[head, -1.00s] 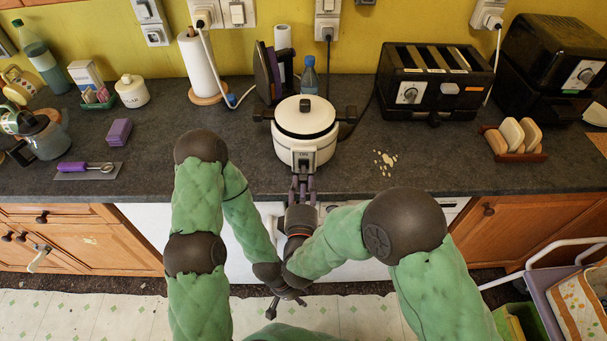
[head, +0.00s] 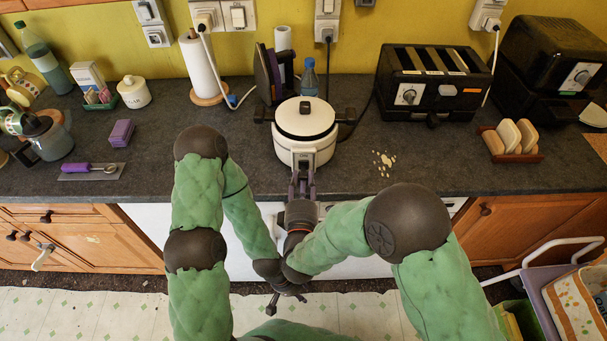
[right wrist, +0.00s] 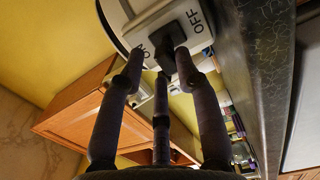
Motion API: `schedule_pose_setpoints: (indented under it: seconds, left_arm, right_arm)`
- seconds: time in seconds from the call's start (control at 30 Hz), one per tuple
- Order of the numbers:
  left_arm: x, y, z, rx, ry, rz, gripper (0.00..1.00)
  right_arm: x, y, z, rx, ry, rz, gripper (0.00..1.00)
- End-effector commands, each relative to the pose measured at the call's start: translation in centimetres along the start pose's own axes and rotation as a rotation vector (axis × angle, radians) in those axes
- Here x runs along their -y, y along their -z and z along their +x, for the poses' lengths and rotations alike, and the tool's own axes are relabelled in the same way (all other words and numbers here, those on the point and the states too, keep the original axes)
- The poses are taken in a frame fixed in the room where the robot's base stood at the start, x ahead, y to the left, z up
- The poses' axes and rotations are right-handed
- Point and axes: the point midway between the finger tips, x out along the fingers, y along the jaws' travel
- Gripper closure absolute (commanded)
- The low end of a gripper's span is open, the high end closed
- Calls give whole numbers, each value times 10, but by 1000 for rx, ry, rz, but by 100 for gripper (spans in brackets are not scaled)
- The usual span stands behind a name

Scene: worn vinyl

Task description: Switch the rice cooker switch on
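The white rice cooker (head: 293,148) with a dark lid knob stands near the counter's front edge. In the right wrist view its front plate carries a black switch (right wrist: 172,36) between the labels ON and OFF. I cannot tell which way the switch is set. My right gripper (head: 302,180) is just in front of the cooker, its fingers apart and empty. In the right wrist view the right gripper's fingertips (right wrist: 159,62) are close to the switch; one overlaps its lower edge, and touching is unclear. My left gripper (head: 286,303) is low before the cabinets, fingers spread and empty.
A black toaster (head: 436,98) stands right of the cooker, and a paper towel roll (head: 200,68) stands at its back left. Crumbs (head: 384,160) lie on the counter (head: 230,125) right of the cooker. Bare counter lies left of the cooker.

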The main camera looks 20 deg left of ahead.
Motion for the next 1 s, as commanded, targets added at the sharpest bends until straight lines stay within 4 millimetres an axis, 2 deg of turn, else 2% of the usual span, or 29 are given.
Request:
schedule_pose_setpoints:
  seconds: [0.63, 1.0]
  left_arm:
    - [0, 0, 0, 0, 0, 0, 60]
    - [-1, 0, -3, 0, 0, 0, 60]
  right_arm:
    - [3, 0, -8, -1, 1, -1, 67]
    - [3, 1, -26, -1, 2, 0, 67]
